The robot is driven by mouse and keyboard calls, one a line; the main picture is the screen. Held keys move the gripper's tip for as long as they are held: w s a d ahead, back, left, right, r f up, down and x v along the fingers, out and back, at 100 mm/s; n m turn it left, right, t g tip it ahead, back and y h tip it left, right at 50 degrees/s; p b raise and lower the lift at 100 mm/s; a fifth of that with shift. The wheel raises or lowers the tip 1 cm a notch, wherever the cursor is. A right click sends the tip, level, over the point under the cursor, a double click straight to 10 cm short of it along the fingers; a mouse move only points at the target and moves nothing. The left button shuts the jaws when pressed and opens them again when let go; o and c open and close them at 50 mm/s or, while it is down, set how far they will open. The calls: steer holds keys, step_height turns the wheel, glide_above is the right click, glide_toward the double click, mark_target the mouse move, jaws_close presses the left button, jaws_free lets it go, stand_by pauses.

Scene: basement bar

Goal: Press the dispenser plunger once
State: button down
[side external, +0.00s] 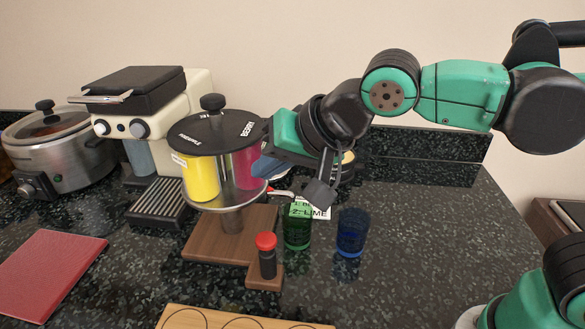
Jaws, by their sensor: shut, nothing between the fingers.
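The dispenser has a black round lid (213,131) with a knob, lettered "BERRY" and other text. Under the lid show a yellow container (201,178) and a magenta one (245,168), over a metal tray on a wooden base (228,244). A short black post with a red cap (266,241), apparently the plunger, stands upright on the base's front extension. My gripper (318,194) is shut and empty, pointing down. In the picture it is above and right of the red cap, apart from it, and it partly covers a card (310,209) reading "LIME".
A green glass (297,232) and a blue glass (351,233) stand right of the base. A wooden board (240,319) with circles lies in front. A coffee machine (150,100), a slow cooker (60,150) and a red board (50,270) are left.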

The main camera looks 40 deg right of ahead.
mark_target(262, 237)
steer(key=shift+a+r, duration=0.1)
steer(key=shift+a, duration=0.2)
steer(key=shift+f, duration=4.4)
steer(key=shift+f, duration=0.1)
steer(key=shift+f, duration=0.35)
steer(key=shift+f, duration=0.85)
steer(key=shift+r, duration=1.3)
